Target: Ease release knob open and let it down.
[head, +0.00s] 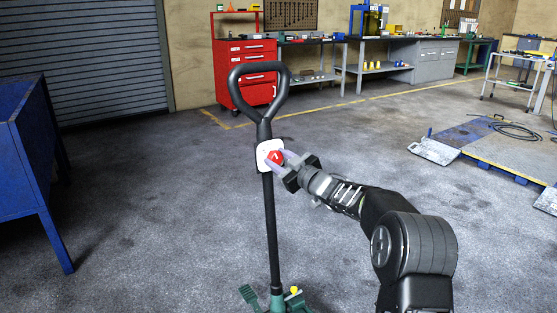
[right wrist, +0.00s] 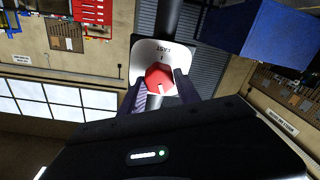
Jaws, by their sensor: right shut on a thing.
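The trolley jack (head: 277,298) stands on the floor at the bottom of the head view, with a green body. Its black handle (head: 271,225) rises upright to a loop grip. A white plate on the handle carries the red release knob (head: 274,157). In the right wrist view the knob (right wrist: 159,77) is six-sided with a white mark, and the plate (right wrist: 146,53) above it bears the word FAST. My right gripper (head: 281,160) comes from the right and is shut on the knob, one finger on each side. My left gripper is not in view.
A blue metal bench (head: 30,150) stands at the left. A red tool cabinet (head: 246,60) and workbenches (head: 375,68) line the back wall. A low blue-edged platform (head: 500,145) lies at the right. The grey floor around the jack is clear.

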